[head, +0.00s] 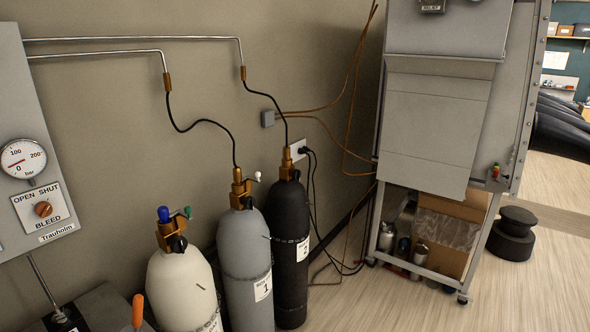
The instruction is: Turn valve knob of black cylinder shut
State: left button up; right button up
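The black cylinder (289,225) stands upright by the wall, right of a grey cylinder (243,248) with a label marked 1. The black one carries a white label (302,249) that seems to read 2. Its brass valve (287,163) is on top, with a black hose rising from it. I cannot clearly make out its valve knob or how far it is turned. Neither of my grippers is in view.
A cream cylinder (181,285) with blue and green knobs stands at the front left. A gauge panel (35,165) is on the left. A grey cabinet (430,130) on a wheeled frame stands right. Cables hang behind the black cylinder. Floor (400,305) at the front right is clear.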

aim_at(296, 175)
jog(key=i+l+u, duration=0.15)
jog(key=i+l, duration=0.25)
jog(key=i, duration=0.15)
jog(key=i+l+u, duration=0.15)
jog(key=i+l, duration=0.3)
jog(key=i, duration=0.1)
